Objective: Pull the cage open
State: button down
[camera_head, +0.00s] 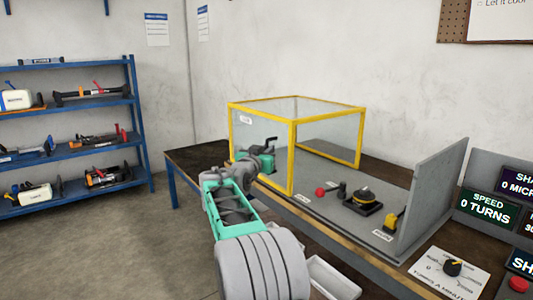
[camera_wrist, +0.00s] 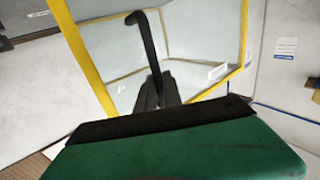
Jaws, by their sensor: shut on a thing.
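The cage (camera_head: 293,160) is a yellow-edged frame with clear panels on the bench. It also fills the upper part of the wrist view, with a yellow edge (camera_wrist: 82,55) at left. A dark bent bar (camera_wrist: 148,45), which looks like the cage's handle, stands in front of the clear panel. My gripper (camera_head: 266,149) is at the cage's left front side. In the wrist view its dark fingers (camera_wrist: 157,93) are shut on the lower end of this handle. The exact contact is partly hidden by the gripper body.
A workbench (camera_head: 335,240) carries a red button (camera_head: 320,192), a black round device (camera_head: 365,198) and a grey upright panel (camera_head: 432,195) to the right of the cage. A dial plate (camera_head: 450,272) and display screens stand at far right. A blue shelf (camera_head: 72,148) is at left. Open floor lies between.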

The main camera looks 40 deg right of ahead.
dwell(0.3)
jog(key=c, duration=1.8)
grip_release()
jog(key=v, duration=0.7)
jog(key=shift+s+a, duration=0.15)
jog(key=shift+a, duration=0.2)
jog(key=shift+r, duration=0.1)
